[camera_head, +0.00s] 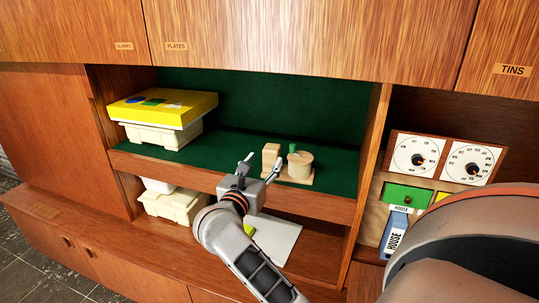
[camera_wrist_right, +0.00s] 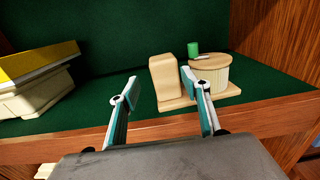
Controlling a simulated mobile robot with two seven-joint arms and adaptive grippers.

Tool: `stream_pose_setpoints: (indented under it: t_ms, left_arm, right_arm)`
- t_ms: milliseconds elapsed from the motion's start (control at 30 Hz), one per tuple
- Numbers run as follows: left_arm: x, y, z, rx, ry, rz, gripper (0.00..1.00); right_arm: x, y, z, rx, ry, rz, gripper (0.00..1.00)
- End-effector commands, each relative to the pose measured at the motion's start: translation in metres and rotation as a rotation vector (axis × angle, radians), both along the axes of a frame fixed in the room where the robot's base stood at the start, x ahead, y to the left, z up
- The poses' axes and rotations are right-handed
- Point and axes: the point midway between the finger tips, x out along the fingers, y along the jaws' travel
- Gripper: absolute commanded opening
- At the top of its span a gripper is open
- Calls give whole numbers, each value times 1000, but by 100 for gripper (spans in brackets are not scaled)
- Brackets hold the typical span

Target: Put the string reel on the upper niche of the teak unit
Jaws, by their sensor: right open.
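What looks like the string reel (camera_head: 300,167) stands upright on the green floor of the upper niche (camera_head: 232,146), right of its middle. It has a pale base plate, an upright wooden block, a round drum and a green knob; it also shows in the right wrist view (camera_wrist_right: 211,75). My right gripper (camera_head: 263,166) is open at the niche's front edge, just in front of the reel. In the right wrist view its fingers (camera_wrist_right: 159,86) are spread, with the block seen between them and the right fingertip overlapping the reel. Contact cannot be told. My left gripper is not in view.
A yellow box (camera_head: 165,108) lies on a cream container (camera_head: 160,135) at the niche's left. The lower niche holds another cream container (camera_head: 172,206) and a white sheet (camera_head: 277,240). A dial panel (camera_head: 441,158) stands right of the divider. Cupboard doors hang above.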

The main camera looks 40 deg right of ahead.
Motion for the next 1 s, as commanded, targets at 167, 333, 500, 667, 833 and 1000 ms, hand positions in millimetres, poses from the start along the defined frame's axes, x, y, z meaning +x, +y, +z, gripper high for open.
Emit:
stream_pose_setpoints:
  t_ms: [167, 333, 500, 667, 833, 1000]
  left_arm:
    - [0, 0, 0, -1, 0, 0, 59]
    - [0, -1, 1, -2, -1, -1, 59]
    - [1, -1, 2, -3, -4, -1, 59]
    - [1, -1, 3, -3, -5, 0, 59]
    - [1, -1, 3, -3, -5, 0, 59]
    - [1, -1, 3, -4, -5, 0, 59]
  right_arm:
    - [-12, 24, -1, 2, 1, 0, 47]
    - [-18, 33, 0, 0, 0, -1, 47]
    - [-18, 35, 0, 0, 0, -1, 47]
    - [-18, 34, 0, 0, 0, -1, 47]
    - [-18, 34, 0, 0, 0, -1, 47]
    - [-18, 34, 0, 0, 0, -1, 47]
